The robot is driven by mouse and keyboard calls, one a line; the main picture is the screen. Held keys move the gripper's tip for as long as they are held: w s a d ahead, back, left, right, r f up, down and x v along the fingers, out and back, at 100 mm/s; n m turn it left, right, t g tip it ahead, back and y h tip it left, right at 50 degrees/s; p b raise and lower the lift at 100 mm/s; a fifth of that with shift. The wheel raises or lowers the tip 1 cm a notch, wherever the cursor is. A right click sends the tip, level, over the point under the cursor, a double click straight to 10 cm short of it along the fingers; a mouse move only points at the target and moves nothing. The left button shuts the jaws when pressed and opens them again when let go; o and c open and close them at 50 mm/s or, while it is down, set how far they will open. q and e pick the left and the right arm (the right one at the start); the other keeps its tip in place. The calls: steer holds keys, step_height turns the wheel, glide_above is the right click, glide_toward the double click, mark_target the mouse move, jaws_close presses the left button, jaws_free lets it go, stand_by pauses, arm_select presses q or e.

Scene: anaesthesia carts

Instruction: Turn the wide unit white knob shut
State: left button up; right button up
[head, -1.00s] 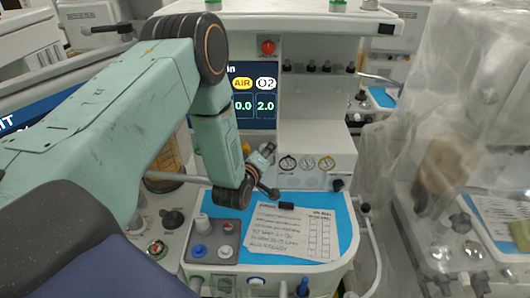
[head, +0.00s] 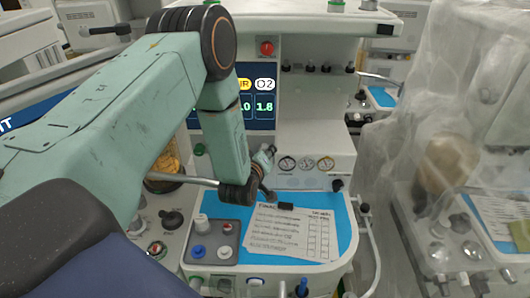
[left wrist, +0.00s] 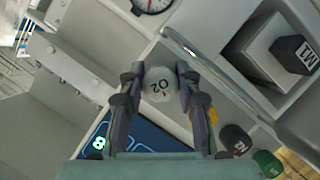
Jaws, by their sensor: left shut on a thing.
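The white knob (left wrist: 158,86), marked O2, sits between the two fingers of my left gripper (left wrist: 160,72) in the left wrist view. The fingers are shut on it from both sides. In the head view my left gripper (head: 264,158) reaches the front of the wide unit (head: 315,140) just below its screen, and the arm and gripper hide the knob. The screen (head: 262,105) shows an O2 reading of 1.8; its left part is covered by my arm. My right gripper is not in view.
Below, the blue work surface (head: 345,222) holds a paper checklist (head: 290,232) and a grey pad with small knobs (head: 212,243). A plastic-draped unit (head: 440,130) stands right.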

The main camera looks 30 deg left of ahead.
arm_select(q)
steer(key=shift+w+r+m+g+y, duration=0.15)
steer(key=shift+m+g+y, duration=0.35)
steer(key=shift+m, duration=0.5)
steer(key=shift+m+g+y+p, duration=0.3)
steer(key=shift+m+g+y, duration=0.35)
steer(key=shift+m, duration=0.55)
steer(key=shift+m+g+y, duration=0.35)
steer(key=shift+m+y, duration=0.4)
steer(key=shift+m, duration=0.35)
steer(key=shift+m+g+y+b, duration=0.35)
steer(key=shift+m+y, duration=0.35)
steer(key=shift+m, duration=0.4)
steer(key=shift+a, duration=0.1)
steer(key=o, duration=0.8)
steer(key=shift+c, duration=0.2)
steer(key=shift+o, duration=0.6)
